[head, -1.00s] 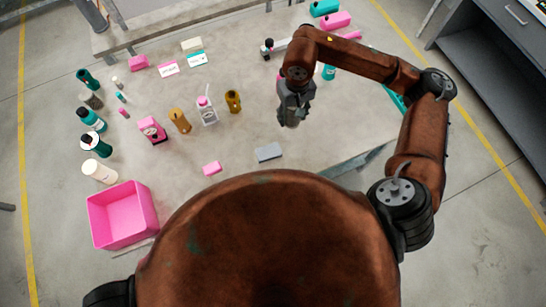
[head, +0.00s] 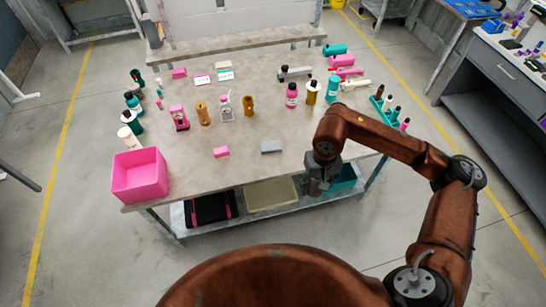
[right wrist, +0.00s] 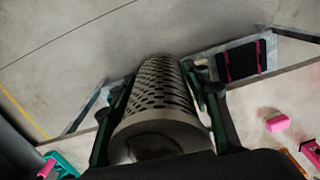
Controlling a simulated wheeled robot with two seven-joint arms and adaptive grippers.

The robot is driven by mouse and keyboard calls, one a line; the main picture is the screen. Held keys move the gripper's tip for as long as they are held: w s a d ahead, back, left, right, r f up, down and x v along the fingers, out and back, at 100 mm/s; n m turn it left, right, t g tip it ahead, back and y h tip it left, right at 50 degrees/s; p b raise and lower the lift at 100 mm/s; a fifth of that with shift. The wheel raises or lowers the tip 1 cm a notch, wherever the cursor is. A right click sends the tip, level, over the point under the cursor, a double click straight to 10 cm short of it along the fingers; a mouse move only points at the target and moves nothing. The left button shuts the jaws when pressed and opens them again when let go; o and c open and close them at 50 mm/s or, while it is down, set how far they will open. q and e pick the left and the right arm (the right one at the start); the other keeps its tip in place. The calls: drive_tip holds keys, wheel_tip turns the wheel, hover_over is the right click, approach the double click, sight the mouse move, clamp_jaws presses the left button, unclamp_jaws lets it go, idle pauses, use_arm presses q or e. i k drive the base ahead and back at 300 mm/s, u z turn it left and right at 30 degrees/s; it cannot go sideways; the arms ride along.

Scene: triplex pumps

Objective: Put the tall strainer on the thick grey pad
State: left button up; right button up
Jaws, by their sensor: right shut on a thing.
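The tall strainer (right wrist: 165,95), a metal cylinder full of holes, is in the right wrist view between my fingers. My right gripper (right wrist: 158,85) is shut on its sides. In the head view my right gripper (head: 318,188) hangs by the table's front edge, with the strainer only partly made out below it. A small grey block (head: 271,146), which looks like the thick grey pad, lies flat on the table near the front edge, left of and beyond the gripper. Its top looks bare. My left gripper is out of view.
A pink block (head: 221,152) lies left of the grey one. A pink bin (head: 140,175) stands at the table's front left corner. Bottles stand farther back, and a teal rack (head: 388,112) is at the right. The lower shelf holds a black mat (head: 210,208) and a beige mat (head: 262,196).

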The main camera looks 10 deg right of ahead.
sight(271, 145)
drive_tip(key=z, duration=0.05)
drive_tip(key=i, duration=0.9)
drive_tip(key=u, duration=0.65)
